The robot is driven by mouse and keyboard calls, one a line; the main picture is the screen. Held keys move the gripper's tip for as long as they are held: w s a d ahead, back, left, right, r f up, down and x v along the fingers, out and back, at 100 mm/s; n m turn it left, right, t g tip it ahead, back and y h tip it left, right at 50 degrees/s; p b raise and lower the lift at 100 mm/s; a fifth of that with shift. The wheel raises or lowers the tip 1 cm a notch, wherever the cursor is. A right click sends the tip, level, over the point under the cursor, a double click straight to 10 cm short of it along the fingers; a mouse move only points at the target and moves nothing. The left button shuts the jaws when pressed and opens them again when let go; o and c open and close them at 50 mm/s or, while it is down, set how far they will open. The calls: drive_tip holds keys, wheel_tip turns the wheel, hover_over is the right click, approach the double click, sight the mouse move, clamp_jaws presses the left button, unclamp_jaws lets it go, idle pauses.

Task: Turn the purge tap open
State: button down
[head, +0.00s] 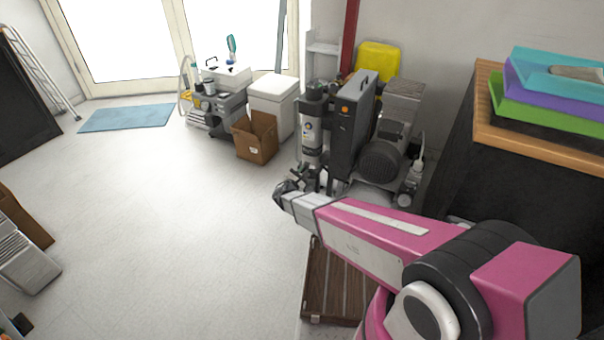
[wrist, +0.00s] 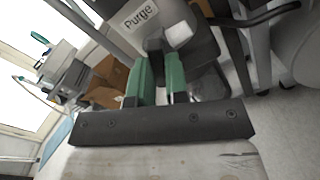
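A white label reading "Purge" (wrist: 141,14) shows at the top of the wrist view. My gripper (wrist: 158,64) has two green fingers standing apart, pointing at this fitting. The fitting's dark part shows beyond the gap, and I cannot tell whether the fingers touch it. In the head view, my arm reaches to the foot of the compressor unit (head: 352,115) and hides most of the gripper and the tap.
A cardboard box (head: 256,138) and a white cabinet (head: 273,100) stand left of the compressor. A brown slatted pallet (head: 335,288) lies below my arm. A dark cabinet with a wooden top (head: 540,146) is at the right. The floor at left is mostly clear.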

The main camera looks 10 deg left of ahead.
drive_tip(key=n, duration=0.5)
drive_tip(key=shift+n, duration=0.3)
drive_tip(key=c, duration=1.1)
unclamp_jaws()
drive_tip(key=shift+s, duration=0.15)
drive_tip(key=v, duration=1)
drive_tip(key=shift+s+a, duration=0.1)
drive_tip(key=shift+s, duration=0.2)
